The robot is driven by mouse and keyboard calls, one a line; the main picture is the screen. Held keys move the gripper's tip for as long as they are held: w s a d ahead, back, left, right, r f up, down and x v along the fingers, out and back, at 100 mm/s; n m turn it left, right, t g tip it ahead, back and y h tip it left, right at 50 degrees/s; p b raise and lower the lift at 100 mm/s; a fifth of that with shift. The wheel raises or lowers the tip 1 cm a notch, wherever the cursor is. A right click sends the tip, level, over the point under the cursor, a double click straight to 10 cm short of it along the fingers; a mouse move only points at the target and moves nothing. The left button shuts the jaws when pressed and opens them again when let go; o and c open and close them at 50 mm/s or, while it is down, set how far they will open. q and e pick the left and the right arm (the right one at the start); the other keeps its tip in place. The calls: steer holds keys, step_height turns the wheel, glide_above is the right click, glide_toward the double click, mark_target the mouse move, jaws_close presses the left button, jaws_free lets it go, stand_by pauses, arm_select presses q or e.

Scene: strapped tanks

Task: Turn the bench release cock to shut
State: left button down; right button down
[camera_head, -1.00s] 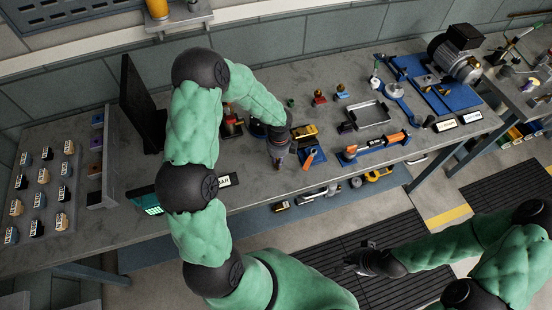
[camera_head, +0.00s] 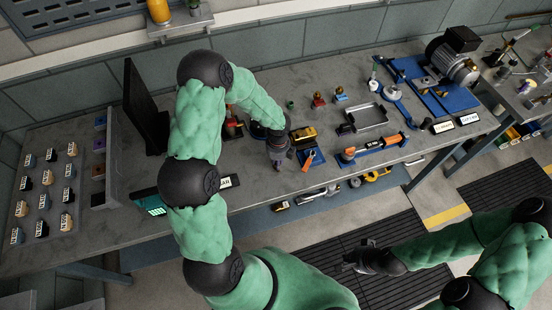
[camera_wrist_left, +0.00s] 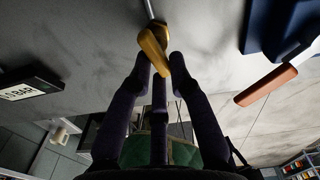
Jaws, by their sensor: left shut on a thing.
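A brass-yellow lever (camera_wrist_left: 153,50), apparently the release cock's handle, sits on a thin metal stem in the left wrist view. My left gripper shows in that view with its dark fingers (camera_wrist_left: 160,68) closed around the lever's lower end. In the head view my left gripper (camera_head: 279,165) is low over the front of the bench, pointing down, and it hides the cock. My right gripper (camera_head: 352,262) is away from the bench over the dark floor mat; its finger gap is too small to read.
A blue block with an orange handle (camera_head: 309,159) stands just right of my left gripper. A grey tray (camera_head: 370,117) and an orange-and-blue device (camera_head: 376,146) are further right on the bench (camera_head: 255,203).

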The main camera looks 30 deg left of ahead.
arm_select(q)
steer(key=shift+w+r, duration=0.25)
steer(key=shift+w, duration=0.2)
steer(key=shift+r+m+p, duration=0.1)
steer(key=shift+m+p, duration=0.6)
steer(key=c, duration=1.4)
jaws_free()
steer(key=shift+a, duration=0.1)
steer(key=shift+o, duration=0.9)
steer(key=shift+s+f, duration=0.1)
steer(key=shift+f, duration=0.1)
steer(key=shift+r, duration=0.1)
steer(key=shift+s+r+p, duration=0.15)
steer(key=shift+r+p, duration=1.65)
steer(key=shift+r, duration=0.15)
steer(key=shift+s+r+p, duration=0.1)
steer(key=shift+r+p, duration=1.7)
steer(key=shift+r, duration=0.1)
